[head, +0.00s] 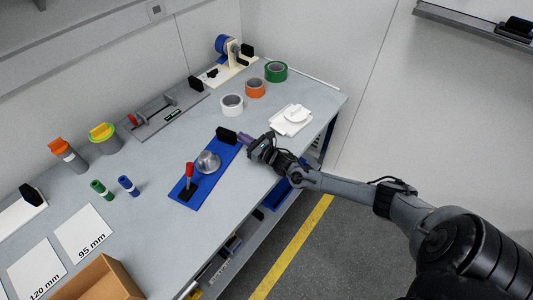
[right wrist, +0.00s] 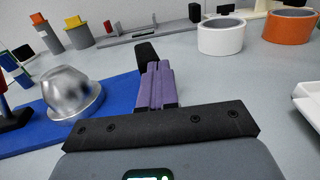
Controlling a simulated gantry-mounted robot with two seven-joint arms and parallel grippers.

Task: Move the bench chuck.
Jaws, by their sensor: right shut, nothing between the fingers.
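The bench chuck appears to be the long blue base (head: 213,187) with a silver dome (head: 207,162) in its middle. A red handle (head: 189,170) on a black block stands at its near-left end, and a black block (head: 227,135) stands at its far end. The dome also shows in the right wrist view (right wrist: 72,92). My right gripper (head: 245,138) has purple fingers, which also show in the right wrist view (right wrist: 159,82). They are shut and empty, close to the far black block; I cannot tell if they touch it. My left gripper is out of view.
White (head: 231,104), orange (head: 255,88) and green (head: 276,71) tape rolls stand behind. A white stacked item (head: 291,119) lies to the right. A grey fixture (head: 165,114), small green and blue cylinders and a cardboard box (head: 100,281) are to the left. Grey tabletop in front is clear.

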